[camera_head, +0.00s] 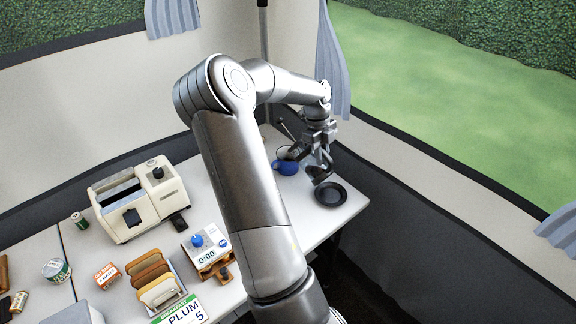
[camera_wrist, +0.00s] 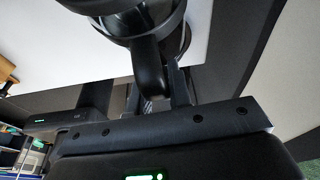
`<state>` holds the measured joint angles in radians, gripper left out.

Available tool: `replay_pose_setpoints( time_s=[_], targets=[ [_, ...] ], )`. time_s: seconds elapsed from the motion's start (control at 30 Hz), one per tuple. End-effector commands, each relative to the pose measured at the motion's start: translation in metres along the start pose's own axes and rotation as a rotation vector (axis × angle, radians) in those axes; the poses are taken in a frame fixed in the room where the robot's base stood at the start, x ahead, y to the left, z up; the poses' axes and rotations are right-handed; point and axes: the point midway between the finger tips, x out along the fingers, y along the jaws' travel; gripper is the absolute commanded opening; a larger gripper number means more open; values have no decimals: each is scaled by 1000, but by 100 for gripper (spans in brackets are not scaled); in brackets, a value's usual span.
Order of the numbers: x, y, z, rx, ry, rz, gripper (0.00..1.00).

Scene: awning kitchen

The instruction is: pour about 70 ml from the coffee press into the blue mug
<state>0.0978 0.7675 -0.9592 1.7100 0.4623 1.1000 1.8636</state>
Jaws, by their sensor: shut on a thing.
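My gripper (camera_head: 313,150) is at the far end of the table, shut on the black handle (camera_wrist: 150,66) of the coffee press. The press (camera_head: 319,174) is tilted, with its dark base low at the right and its plunger rod up at the left. My gripper hides much of its body. In the wrist view its round body (camera_wrist: 138,16) fills the top middle. The blue mug (camera_head: 286,167) stands on the table just left of and below the press. I cannot tell whether liquid is flowing or how full the mug is. The mug does not show in the wrist view.
A dark round plate (camera_head: 331,194) lies right of the press near the table's edge. White table is bare between toaster and mug.

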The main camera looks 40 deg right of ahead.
Motion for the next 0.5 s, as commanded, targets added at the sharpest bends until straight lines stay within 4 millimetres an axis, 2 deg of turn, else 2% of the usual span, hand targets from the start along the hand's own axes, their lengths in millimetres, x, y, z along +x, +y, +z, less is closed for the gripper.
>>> replay_pose_setpoints(
  time_s=[0.5],
  targets=[
    [21, 0, -12, 5, -305, 4, 0]
  ],
)
